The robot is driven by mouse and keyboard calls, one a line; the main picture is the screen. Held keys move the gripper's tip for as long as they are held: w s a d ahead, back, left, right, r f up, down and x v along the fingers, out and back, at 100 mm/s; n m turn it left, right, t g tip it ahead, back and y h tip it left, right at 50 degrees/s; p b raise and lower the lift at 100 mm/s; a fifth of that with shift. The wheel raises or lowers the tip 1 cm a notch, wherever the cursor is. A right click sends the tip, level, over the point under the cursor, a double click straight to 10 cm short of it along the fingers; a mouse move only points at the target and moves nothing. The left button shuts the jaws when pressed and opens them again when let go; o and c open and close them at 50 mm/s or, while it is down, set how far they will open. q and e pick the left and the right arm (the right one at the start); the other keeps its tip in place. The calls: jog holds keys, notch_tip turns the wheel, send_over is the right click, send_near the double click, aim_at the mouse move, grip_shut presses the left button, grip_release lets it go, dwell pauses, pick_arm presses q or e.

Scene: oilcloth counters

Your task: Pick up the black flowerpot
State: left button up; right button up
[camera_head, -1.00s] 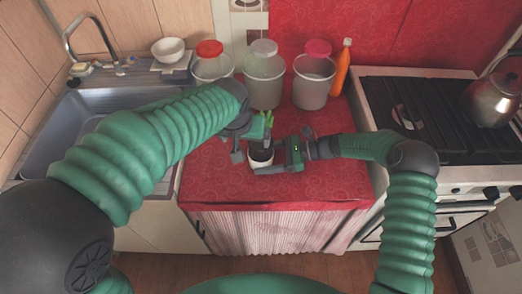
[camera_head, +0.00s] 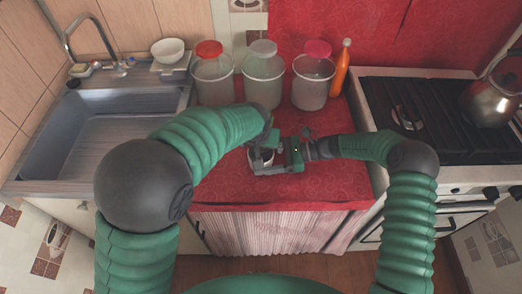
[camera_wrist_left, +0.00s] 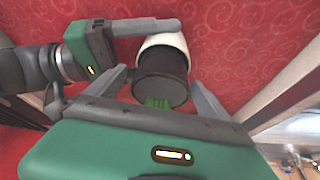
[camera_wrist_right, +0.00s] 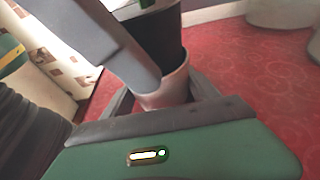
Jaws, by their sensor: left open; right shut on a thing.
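The black flowerpot (camera_wrist_left: 160,75) with a green plant (camera_wrist_left: 158,103) sits inside a white outer pot (camera_wrist_left: 163,42) on the red counter. My right gripper (camera_wrist_right: 160,97) is shut on the white outer pot, with the black flowerpot (camera_wrist_right: 155,37) rising above its rim. My left gripper (camera_wrist_left: 158,92) is open, its fingers on either side of the black flowerpot with gaps showing. One left finger crosses in front of the pots in the right wrist view. In the head view my left arm and gripper hide most of the black flowerpot and plant.
A sink (camera_head: 110,125) is left, a stove (camera_head: 420,105) right. The red counter front (camera_head: 320,185) is clear.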

pick_arm(q)
jog(key=c, duration=1.7)
jog(key=shift+r, duration=0.15)
notch_tip(320, 180, up, 10)
jog(key=shift+f, duration=0.1)
pick_arm(e)
jog(key=o, duration=1)
jog(key=shift+o, duration=0.2)
jog(key=v, duration=1.1)
jog(key=shift+d, duration=0.6)
jog(key=shift+r, duration=0.1)
